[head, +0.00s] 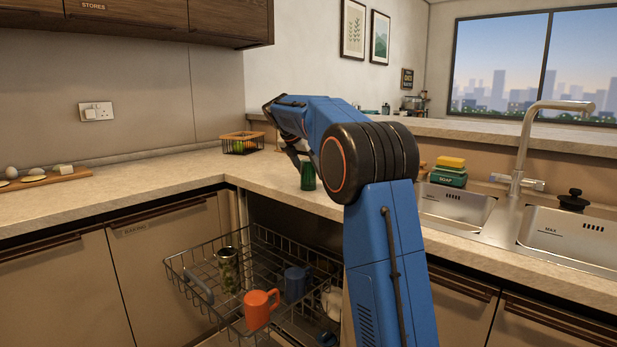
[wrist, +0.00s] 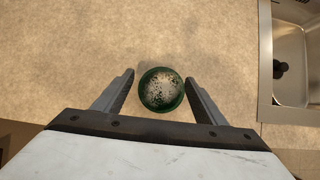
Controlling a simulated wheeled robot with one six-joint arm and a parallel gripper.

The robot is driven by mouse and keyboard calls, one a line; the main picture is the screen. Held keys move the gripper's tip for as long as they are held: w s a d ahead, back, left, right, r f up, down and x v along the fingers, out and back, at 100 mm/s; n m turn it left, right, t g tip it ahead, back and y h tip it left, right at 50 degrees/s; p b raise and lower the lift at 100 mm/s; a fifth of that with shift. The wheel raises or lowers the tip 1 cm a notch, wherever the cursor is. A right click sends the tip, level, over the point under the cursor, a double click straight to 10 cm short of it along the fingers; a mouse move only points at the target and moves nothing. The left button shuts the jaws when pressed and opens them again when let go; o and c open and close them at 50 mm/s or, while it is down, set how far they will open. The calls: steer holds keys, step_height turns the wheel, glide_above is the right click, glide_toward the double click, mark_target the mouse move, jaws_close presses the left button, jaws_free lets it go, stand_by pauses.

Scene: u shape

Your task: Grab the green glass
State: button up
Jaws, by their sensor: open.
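The green glass (head: 308,176) stands upright on the countertop, just left of my arm in the head view. In the wrist view I look down on the green glass (wrist: 161,90), a round green rim with a pale, dark-speckled inside. My gripper (wrist: 160,80) is open, with one finger on each side of the glass and a gap on both sides. In the head view my arm hides part of the area around my gripper, and I cannot tell the fingers' height against the glass there.
A pulled-out dish rack (head: 185,262) below the counter holds an orange mug (head: 260,309), a blue mug (head: 296,283) and a patterned tumbler (head: 228,270). A basket (head: 241,143) stands behind on the counter. The sink (head: 455,205), with sponges and a tap, lies to the right.

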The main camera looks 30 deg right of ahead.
steer(key=x, duration=0.2)
steer(key=shift+d+f, duration=0.15)
steer(key=shift+f, duration=0.1)
steer(key=c, duration=1.3)
steer(key=shift+r, duration=0.1)
